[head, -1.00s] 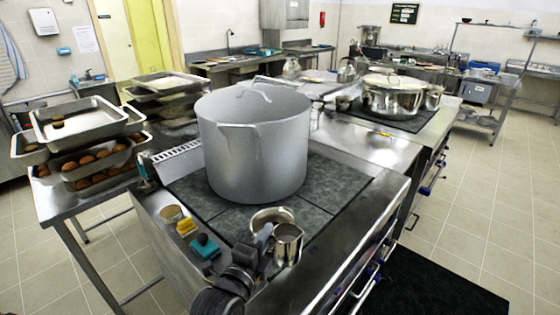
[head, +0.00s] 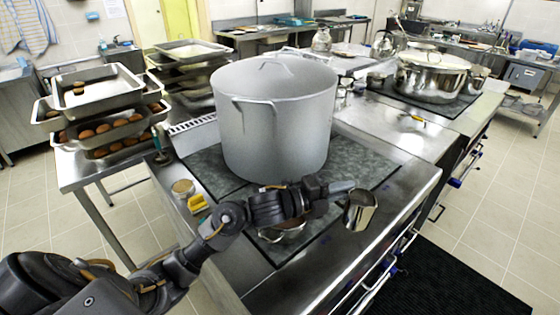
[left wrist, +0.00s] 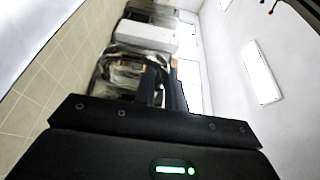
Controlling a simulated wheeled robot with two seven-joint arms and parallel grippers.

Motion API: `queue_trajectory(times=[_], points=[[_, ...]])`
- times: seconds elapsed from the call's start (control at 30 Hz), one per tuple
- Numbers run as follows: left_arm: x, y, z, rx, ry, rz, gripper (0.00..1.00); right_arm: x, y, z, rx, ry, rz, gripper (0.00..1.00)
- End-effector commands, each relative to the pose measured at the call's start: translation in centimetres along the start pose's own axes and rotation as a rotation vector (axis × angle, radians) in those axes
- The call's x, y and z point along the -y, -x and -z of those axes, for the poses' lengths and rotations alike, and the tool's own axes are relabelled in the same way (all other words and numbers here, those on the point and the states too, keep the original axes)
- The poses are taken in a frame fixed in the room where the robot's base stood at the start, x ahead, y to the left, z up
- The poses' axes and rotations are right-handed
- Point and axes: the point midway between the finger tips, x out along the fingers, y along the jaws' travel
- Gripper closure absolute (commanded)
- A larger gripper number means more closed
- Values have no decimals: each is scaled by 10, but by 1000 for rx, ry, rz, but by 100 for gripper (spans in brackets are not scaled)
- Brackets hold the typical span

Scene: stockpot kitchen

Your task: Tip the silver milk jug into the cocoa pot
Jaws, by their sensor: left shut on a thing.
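My left gripper (head: 345,188) comes in from the left and is shut on the silver milk jug (head: 360,212). The jug is at the right of the gripper, over the front of the stove, and leans a little. Its contents cannot be made out. A small silver pan, seemingly the cocoa pot (head: 284,236), sits on the stove left of the jug. My left forearm and gripper hide much of it, including most of its opening. The left wrist view shows shiny metal (left wrist: 130,68) beyond the dark gripper body, too unclear to name. My right gripper is not in view.
A large lidded stockpot (head: 275,125) stands close behind the gripper. A yellow object (head: 197,203) and a small round tub (head: 183,187) are on the left stove edge. Trays of buns (head: 110,130) stand left. A wide steel pot (head: 430,75) stands farther back.

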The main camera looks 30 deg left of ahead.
Motion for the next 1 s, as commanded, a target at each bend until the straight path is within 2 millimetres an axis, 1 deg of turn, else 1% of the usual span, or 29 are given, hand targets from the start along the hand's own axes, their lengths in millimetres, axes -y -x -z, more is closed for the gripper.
queue_trajectory(times=[0.03, 0.07, 0.17, 0.27, 0.3, 0.4, 0.5, 0.6, 0.7, 0.8, 1.0], points=[[-7, -2, -9, -68, -5, -5, 100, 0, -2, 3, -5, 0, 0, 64], [-11, -2, -14, -111, -5, -6, 100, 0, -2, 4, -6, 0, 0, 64], [-20, 5, -35, -248, -4, -5, 100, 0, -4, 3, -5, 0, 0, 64], [-25, 23, -67, -367, -6, -5, 100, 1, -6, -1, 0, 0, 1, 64], [-25, 33, -82, -407, -7, -4, 100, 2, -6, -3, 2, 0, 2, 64], [-18, 62, -117, -473, -8, -1, 100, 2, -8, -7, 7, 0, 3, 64], [-10, 83, -138, -504, -8, 3, 100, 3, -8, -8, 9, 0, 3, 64], [-3, 96, -150, -517, -7, 5, 100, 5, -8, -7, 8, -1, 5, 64], [1, 103, -157, -522, -7, 7, 100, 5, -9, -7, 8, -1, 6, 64], [2, 106, -159, -525, -6, 7, 100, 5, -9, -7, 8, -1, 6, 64], [2, 107, -159, -525, -6, 8, 100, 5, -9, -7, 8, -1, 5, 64]])
